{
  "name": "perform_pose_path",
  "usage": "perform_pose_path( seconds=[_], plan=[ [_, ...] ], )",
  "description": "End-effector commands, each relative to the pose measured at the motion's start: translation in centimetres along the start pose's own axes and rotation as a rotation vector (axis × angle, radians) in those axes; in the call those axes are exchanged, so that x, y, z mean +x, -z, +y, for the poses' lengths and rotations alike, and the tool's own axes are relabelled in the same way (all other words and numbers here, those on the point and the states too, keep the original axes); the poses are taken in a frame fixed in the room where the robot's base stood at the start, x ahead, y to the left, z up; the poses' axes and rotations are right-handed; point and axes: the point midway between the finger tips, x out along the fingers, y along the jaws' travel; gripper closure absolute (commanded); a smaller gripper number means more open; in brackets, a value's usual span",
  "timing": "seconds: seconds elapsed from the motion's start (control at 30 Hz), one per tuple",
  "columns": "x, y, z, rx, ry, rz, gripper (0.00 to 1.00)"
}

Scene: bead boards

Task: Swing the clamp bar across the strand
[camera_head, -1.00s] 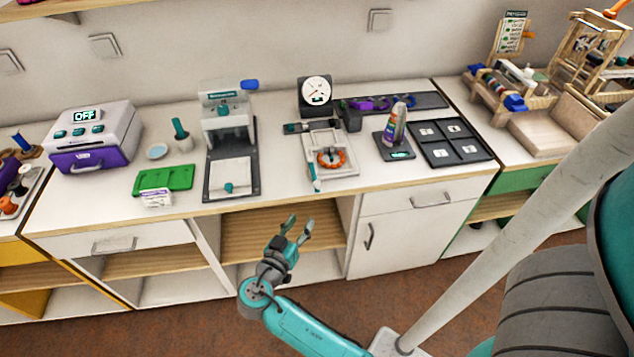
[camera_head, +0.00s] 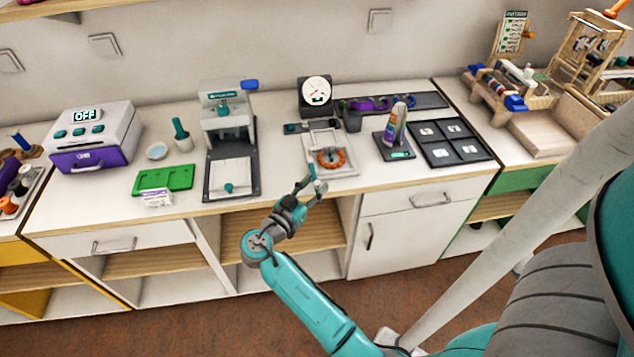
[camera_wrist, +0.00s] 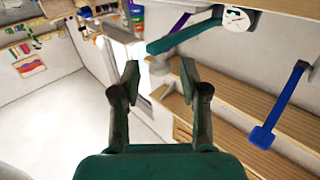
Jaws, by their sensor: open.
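An orange bead strand (camera_head: 330,150) lies curved in a ring on a pale board (camera_head: 345,171) on the counter. The teal clamp bar (camera_head: 312,171) is along the left side of this board, beside the strand and not across it. A teal bar (camera_wrist: 185,32), which looks like the clamp bar, shows beyond the fingers in the wrist view. My gripper (camera_head: 312,187) is at the counter's front edge, just in front of the bar's near end. Its fingers (camera_wrist: 160,75) are apart with nothing between them. Whether a finger touches the bar is unclear.
A dial gauge (camera_head: 316,91) stands behind the board. A press with a blue handle (camera_head: 249,85) is to the left. The counter between press and board is clear.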

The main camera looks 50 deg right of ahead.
Motion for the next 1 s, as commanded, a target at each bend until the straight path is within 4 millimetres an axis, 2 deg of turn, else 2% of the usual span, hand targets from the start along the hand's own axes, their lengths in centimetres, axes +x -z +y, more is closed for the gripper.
perform_pose_path(
  seconds=[0.2, 0.5, 0.53, 0.7, 1.0],
  plan=[
    [1.7, 0.0, 0.0, 0.000, -0.001, -0.001, 0.56],
    [1.9, 0.0, 0.0, 0.000, 0.000, -0.001, 0.56],
    [1.9, 0.0, 0.0, 0.000, 0.000, -0.001, 0.58],
    [1.9, 0.0, 0.0, 0.000, 0.000, -0.001, 1.00],
    [2.0, 0.0, 0.1, 0.000, 0.001, -0.001, 1.00]
  ],
)
